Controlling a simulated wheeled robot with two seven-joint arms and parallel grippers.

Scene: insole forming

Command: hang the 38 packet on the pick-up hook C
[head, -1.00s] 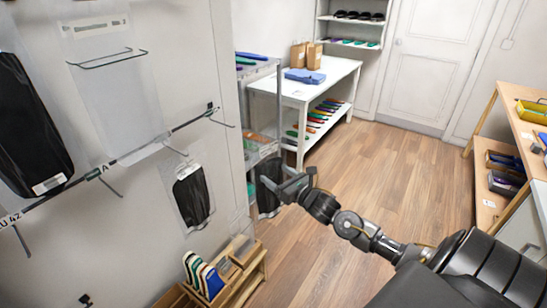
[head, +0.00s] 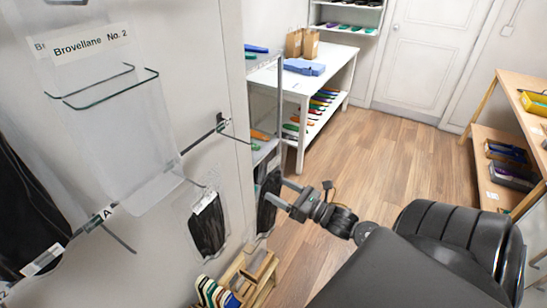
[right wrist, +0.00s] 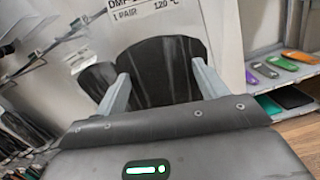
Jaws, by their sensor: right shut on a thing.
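My right gripper (head: 281,193) is shut on a clear packet with black insoles (head: 268,204), held upright beside the edge of the wall panel. In the right wrist view the packet (right wrist: 165,65) shows between the fingers (right wrist: 160,88), with a white label reading "1 PAIR" and "120 °C"; its size number cannot be read. A rail with hooks runs along the panel. The near hook (head: 118,238) is marked A. A hook (head: 222,124) sits near the panel's far edge; I cannot read its letter. My left gripper is not in view.
Another black insole packet (head: 207,228) hangs on the panel, left of the held one. A clear "Brovellane No. 2" holder (head: 120,130) fills the near left. A wooden rack (head: 248,278) stands below.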

